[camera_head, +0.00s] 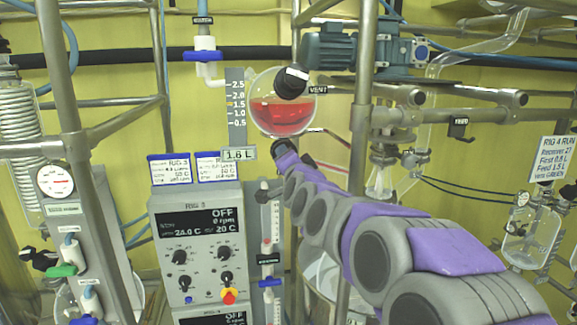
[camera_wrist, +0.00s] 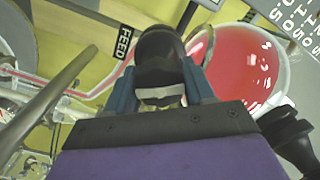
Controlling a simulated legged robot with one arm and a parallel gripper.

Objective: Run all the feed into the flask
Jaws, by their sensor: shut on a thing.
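A round glass vessel (camera_head: 281,118) holds red liquid beside a scale plate (camera_head: 237,103) marked 0.5 to 2.5. A tag below reads 1.6 L (camera_head: 239,154). My gripper (camera_head: 284,153) is just below this vessel. In the wrist view my gripper (camera_wrist: 163,92) is shut on a black handle (camera_wrist: 160,52), near a label reading FEED (camera_wrist: 124,42). The red liquid (camera_wrist: 238,65) shows at right there, and a thin red line (camera_wrist: 85,92) runs left. A larger glass flask (camera_head: 318,272) low behind my arm is mostly hidden; its contents cannot be told.
A black VENT knob (camera_head: 291,81) sits on the vessel's upper right. A control box (camera_head: 204,245) marked RIG 3 reads OFF. Steel posts (camera_head: 361,120) and a blue motor (camera_head: 332,46) stand close to my arm. A RIG 4 RUN card (camera_head: 553,159) hangs at right.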

